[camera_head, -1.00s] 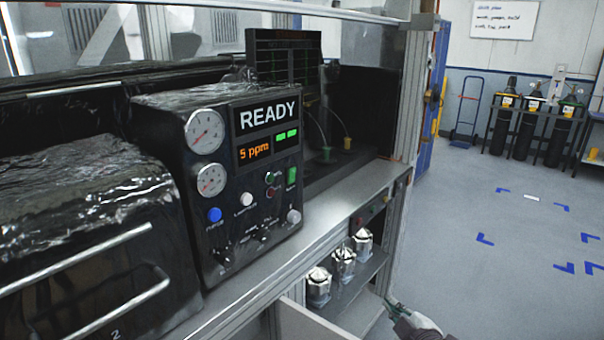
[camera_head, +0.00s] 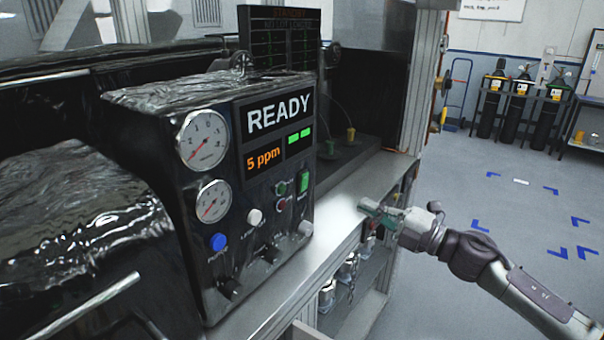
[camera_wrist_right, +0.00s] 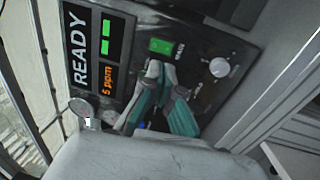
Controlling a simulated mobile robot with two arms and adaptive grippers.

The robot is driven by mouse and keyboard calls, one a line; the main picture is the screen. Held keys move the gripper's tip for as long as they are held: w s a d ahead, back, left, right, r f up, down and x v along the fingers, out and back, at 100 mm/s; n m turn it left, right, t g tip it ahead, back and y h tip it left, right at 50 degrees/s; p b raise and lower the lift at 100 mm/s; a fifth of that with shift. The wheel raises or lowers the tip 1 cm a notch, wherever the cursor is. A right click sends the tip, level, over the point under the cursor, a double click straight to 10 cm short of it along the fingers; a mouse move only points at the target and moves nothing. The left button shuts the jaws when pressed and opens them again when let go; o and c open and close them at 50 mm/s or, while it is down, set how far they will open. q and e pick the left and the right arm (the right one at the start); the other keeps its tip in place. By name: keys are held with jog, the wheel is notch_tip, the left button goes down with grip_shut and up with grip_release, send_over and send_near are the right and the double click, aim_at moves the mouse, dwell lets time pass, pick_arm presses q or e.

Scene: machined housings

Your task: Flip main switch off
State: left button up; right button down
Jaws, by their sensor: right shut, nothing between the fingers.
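The black control box (camera_head: 165,140) has a READY display (camera_head: 280,112). A green rocker switch (camera_head: 304,182), which looks like the main switch, sits at the right of its front panel; it also shows lit green in the right wrist view (camera_wrist_right: 161,46). My right gripper (camera_head: 366,209) is shut and empty, to the right of the panel above the bench edge, apart from the switch. In the right wrist view its fingertips (camera_wrist_right: 165,80) appear just below the green switch. My left gripper is not in view.
Two gauges (camera_head: 203,139), a blue button (camera_head: 218,242), a white button (camera_head: 255,216) and small knobs share the panel. A metal bench ledge (camera_head: 345,205) runs below, with silver canisters (camera_head: 348,272) on a shelf. A metal post (camera_head: 420,85) stands behind the gripper.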

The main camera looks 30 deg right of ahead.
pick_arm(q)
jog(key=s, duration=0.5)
pick_arm(e)
jog(key=p, duration=0.1)
send_near(307, 177)
jog(key=p+x, duration=0.3)
jog(key=x, duration=0.3)
jog(key=shift+r, duration=0.2)
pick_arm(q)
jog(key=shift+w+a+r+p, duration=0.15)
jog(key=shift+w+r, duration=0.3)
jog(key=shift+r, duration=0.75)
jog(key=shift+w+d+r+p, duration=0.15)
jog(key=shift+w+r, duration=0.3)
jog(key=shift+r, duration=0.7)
pick_arm(e)
jog(key=shift+w+a+f, duration=0.15)
jog(key=shift+w+a, duration=0.1)
jog(key=shift+w, duration=0.45)
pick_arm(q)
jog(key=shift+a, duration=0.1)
